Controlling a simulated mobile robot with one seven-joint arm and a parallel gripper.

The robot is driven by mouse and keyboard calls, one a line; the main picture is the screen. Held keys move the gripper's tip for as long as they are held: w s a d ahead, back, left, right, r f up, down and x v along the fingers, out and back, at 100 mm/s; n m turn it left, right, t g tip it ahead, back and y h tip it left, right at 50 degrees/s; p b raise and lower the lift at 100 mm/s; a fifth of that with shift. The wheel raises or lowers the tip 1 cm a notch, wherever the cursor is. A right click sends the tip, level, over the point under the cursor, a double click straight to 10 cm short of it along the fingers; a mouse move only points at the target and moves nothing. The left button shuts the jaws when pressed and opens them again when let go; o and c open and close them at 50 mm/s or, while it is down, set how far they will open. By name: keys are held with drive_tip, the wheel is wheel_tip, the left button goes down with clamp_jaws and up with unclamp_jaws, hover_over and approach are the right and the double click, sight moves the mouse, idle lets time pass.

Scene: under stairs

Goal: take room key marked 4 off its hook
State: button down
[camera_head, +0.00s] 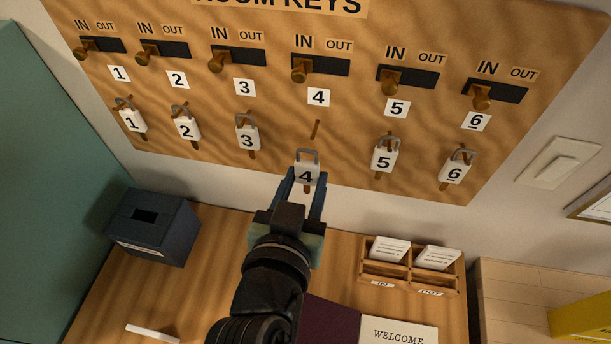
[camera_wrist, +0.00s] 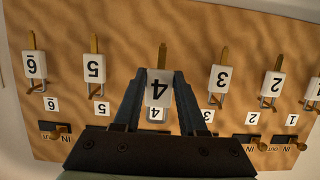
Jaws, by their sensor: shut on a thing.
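The white key tag marked 4 (camera_head: 306,172) has a grey loop at its top and a brass part below. My gripper (camera_head: 305,188) is shut on it, with one blue finger on each side. In the wrist view, the tag (camera_wrist: 158,90) appears upside down between the fingers. In the head view, the hook (camera_head: 315,129) above it is bare, and the loop shows below the hook, apart from it. The lower part of the key is partly hidden by my gripper.
The wooden key board (camera_head: 350,130) holds key tags 3 (camera_head: 247,138) and 5 (camera_head: 384,160) on either side. In/out sliders line its top. Below are a dark slotted box (camera_head: 153,225), a card tray (camera_head: 410,283) and a welcome book (camera_head: 398,331) on the desk.

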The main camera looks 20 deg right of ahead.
drive_tip(key=v, duration=0.2)
drive_tip(key=f+v, duration=0.1)
drive_tip(key=v, duration=0.1)
drive_tip(key=shift+s+a+r, duration=0.1)
drive_tip(key=shift+s+a, duration=0.1)
drive_tip(key=shift+s+a+p, duration=0.3)
drive_tip(key=shift+s+p, duration=0.15)
drive_tip(key=shift+s, duration=0.1)
